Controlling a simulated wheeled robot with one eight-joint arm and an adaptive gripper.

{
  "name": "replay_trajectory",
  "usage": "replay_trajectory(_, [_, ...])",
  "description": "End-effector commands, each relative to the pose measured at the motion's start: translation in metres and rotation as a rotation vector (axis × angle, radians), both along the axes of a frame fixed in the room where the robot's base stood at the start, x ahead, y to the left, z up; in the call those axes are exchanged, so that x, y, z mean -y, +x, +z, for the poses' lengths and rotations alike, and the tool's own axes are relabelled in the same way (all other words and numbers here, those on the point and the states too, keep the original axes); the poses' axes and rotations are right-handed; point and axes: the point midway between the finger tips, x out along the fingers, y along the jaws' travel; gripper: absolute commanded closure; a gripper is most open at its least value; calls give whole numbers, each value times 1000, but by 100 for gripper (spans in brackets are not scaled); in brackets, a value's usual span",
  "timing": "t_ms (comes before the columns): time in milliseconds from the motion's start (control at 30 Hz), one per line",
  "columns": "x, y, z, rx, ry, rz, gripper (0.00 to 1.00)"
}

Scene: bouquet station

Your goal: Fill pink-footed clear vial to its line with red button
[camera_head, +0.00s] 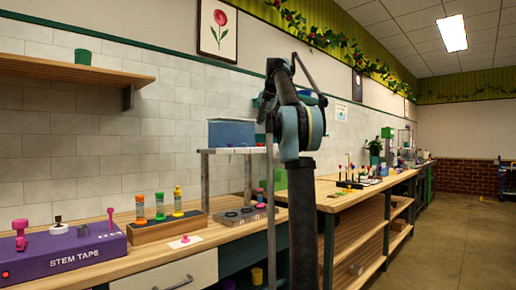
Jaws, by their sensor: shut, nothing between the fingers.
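I cannot make out a clear vial with a pink foot. A small red spot (5,274), perhaps a button, shows on the purple STEM TAPE box at the far left. No other red button can be told for sure. My arm rises in the middle, in front of the counter; my gripper's fingers do not show.
A blue tank (231,133) stands on a metal stand (205,182), above a grey plate with dark rings (240,216). A white pad with a pink knob (185,240) lies in front of the block. A second counter (345,198) is farther right; the floor there is clear.

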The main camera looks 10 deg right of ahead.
Motion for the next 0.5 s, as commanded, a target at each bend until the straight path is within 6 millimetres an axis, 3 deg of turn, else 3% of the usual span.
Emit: replay_trajectory(500, [0,-1,-57,0,0,0,100])
